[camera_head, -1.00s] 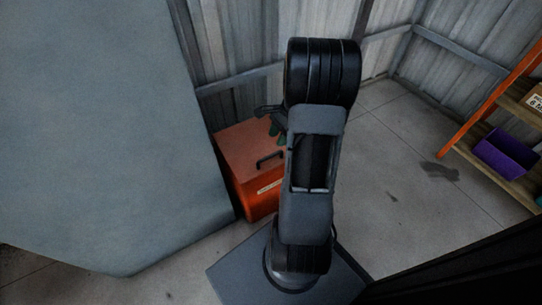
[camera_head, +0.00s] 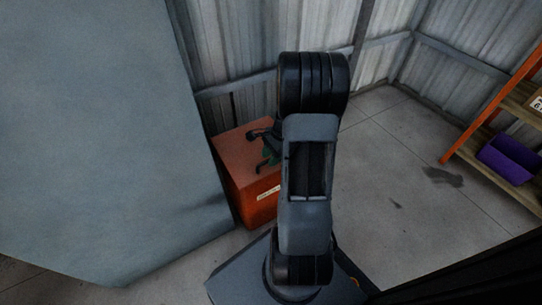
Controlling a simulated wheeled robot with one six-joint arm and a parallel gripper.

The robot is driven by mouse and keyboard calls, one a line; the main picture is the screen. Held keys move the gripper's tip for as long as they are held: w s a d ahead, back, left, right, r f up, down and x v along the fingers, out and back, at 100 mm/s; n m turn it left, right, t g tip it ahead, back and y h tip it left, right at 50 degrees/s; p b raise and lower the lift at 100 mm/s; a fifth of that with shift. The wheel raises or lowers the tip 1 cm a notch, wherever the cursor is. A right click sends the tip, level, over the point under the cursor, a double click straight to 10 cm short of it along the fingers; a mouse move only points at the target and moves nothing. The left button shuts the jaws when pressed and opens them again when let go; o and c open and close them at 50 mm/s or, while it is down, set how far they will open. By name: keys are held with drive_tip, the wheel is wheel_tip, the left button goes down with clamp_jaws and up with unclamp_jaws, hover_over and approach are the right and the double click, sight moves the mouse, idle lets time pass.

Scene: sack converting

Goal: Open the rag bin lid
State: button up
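The rag bin is an orange-red box (camera_head: 240,150) with a flat lid and a pale label (camera_head: 268,194) on its front. It stands on the floor left of my arm, and its lid lies flat and closed. My gripper (camera_head: 263,143) is dark and small, over the right part of the lid, close to the black lid handle. Gripper and handle overlap in the picture, so I cannot tell whether they touch. My arm hides the right side of the bin and part of the gripper. The finger gap is not clear.
A large grey surface (camera_head: 100,130) fills the left, close beside the bin. Corrugated metal walls (camera_head: 235,45) stand behind it. An orange-framed shelf with a purple bin (camera_head: 508,158) is at the right. The concrete floor (camera_head: 385,160) between is clear.

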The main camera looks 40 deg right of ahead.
clamp_jaws()
drive_tip(key=shift+r, duration=0.1)
